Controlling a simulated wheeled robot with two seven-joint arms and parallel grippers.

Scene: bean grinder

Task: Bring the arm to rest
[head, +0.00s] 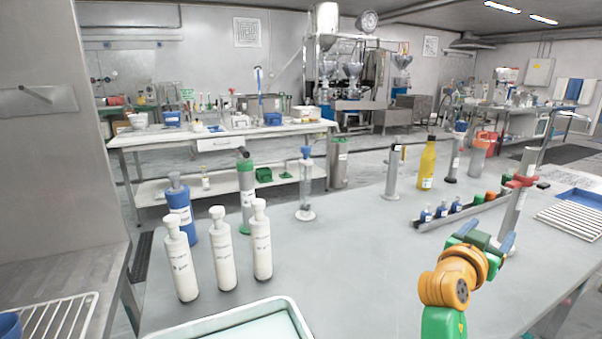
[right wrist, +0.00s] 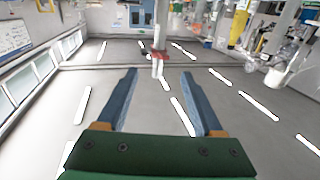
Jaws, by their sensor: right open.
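My right arm comes in at the lower right of the head view, with an orange wrist and a green gripper body. My right gripper (head: 488,236) is held over the right part of the grey table (head: 350,270), its blue fingers spread. In the right wrist view the right gripper (right wrist: 160,76) is open, with nothing held between its fingers. A grey cylinder with a red top (head: 516,208) stands just beyond it; a red-topped post also shows past the fingertips in the wrist view (right wrist: 158,64). My left gripper is not in view.
Several white bottles (head: 226,250) and a blue bottle (head: 181,210) stand at the left. A yellow bottle (head: 427,165) and a rack of small bottles (head: 460,212) are at the back right. A white tray (head: 300,318) is at the front. The table's middle is clear.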

